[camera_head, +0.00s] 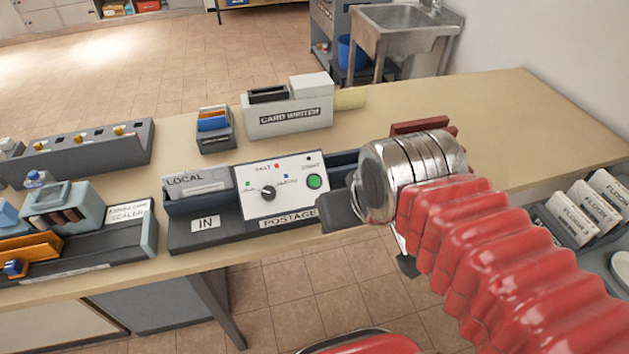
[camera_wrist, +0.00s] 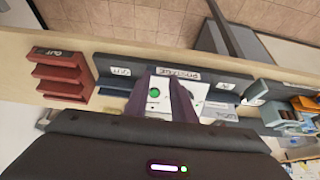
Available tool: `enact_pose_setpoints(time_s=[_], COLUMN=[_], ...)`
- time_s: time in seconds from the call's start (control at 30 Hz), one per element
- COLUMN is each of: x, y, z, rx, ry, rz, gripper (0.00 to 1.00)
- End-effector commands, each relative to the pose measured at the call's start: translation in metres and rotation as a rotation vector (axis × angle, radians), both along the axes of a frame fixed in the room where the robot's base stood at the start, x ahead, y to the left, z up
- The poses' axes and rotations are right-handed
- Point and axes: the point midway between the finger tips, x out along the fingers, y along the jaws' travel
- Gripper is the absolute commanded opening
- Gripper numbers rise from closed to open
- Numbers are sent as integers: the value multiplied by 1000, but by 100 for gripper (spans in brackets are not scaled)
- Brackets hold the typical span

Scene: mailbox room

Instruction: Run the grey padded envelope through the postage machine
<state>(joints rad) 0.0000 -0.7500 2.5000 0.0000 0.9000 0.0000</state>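The postage machine (camera_head: 284,207) stands at the near edge of the counter, with a dial (camera_head: 268,193) and a round green button (camera_head: 314,181). On its IN side (camera_head: 205,222), a grey flat piece marked LOCAL (camera_head: 198,184) stands upright; it may be the grey padded envelope, but I cannot be sure. My gripper (camera_head: 345,208) is at the machine's right side, partly covering its output side. In the wrist view, the fingers of my gripper (camera_wrist: 165,98) are apart, with the green button (camera_wrist: 154,92) visible between them. I see nothing held.
A card writer (camera_head: 289,117) stands behind the machine. An envelope sealer (camera_head: 129,213) is to the left. A red rack (camera_wrist: 65,75) marked OUT stands beyond the machine's output end. Floor-labelled slots (camera_head: 573,222) are at the right. The counter (camera_head: 500,105) is bare at the back right.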

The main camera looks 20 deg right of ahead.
Motion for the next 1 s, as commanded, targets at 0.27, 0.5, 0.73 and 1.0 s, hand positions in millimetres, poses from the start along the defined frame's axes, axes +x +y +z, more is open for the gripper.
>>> enact_pose_setpoints(time_s=[0.27,0.5,0.73,1.0], x=[0,0,0,0], y=[0,0,0,0], z=[0,0,0,0], rx=[0,0,0,0], ry=[0,0,0,0], rz=[0,0,0,0], gripper=[3,0,0,0])
